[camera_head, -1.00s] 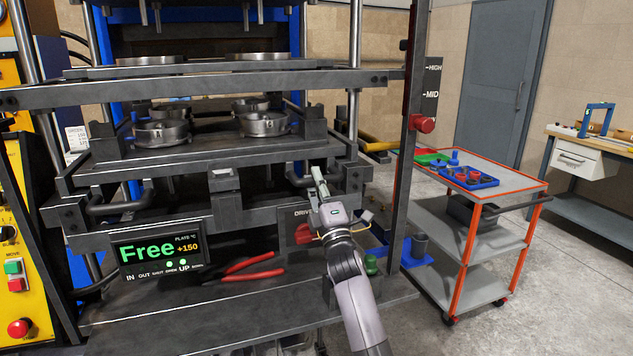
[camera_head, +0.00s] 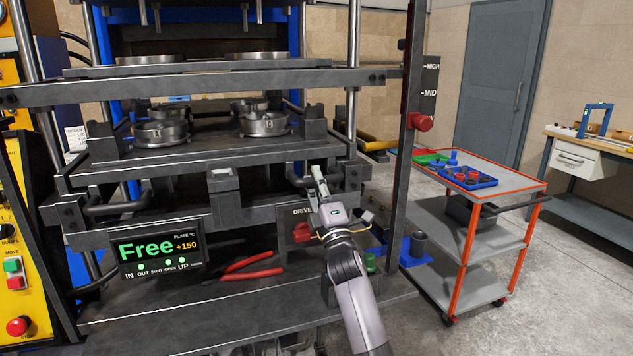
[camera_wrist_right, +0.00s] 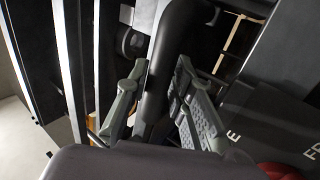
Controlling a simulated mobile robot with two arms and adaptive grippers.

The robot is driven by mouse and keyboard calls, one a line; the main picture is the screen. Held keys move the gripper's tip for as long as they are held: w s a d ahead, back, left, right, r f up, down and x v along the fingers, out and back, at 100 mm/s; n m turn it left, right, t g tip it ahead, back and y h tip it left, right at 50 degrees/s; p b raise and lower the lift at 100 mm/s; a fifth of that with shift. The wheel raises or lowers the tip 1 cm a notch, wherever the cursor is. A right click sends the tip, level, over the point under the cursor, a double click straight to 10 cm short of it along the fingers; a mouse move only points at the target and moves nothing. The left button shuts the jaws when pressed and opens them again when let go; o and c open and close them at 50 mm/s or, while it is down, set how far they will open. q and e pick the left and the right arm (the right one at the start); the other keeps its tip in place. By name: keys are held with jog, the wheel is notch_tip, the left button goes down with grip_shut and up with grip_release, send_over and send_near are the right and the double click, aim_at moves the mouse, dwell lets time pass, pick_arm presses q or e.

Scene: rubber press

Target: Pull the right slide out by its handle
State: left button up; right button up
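The right slide's handle is a dark rounded bar (camera_head: 299,180) at the front right of the press, below the lower plate. My right gripper (camera_head: 318,178) reaches it from the front. In the right wrist view the handle (camera_wrist_right: 165,75) runs between the two grey fingers of my right gripper (camera_wrist_right: 160,95). The fingers lie close along both its sides and look shut on it; exact contact is hard to see. In the head view the gripper hides part of the handle. My left gripper is not in view.
Another dark handle (camera_head: 118,208) is at the press's left. Metal mould rings (camera_head: 264,124) sit on the plate. A cart (camera_head: 520,184) stands right; floor beside it is clear.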

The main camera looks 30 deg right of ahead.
jog(key=shift+o, duration=1.2)
jog(key=shift+w, duration=0.15)
jog(key=shift+o, duration=0.3)
jog(key=shift+r, duration=0.1)
jog(key=v, duration=1.2)
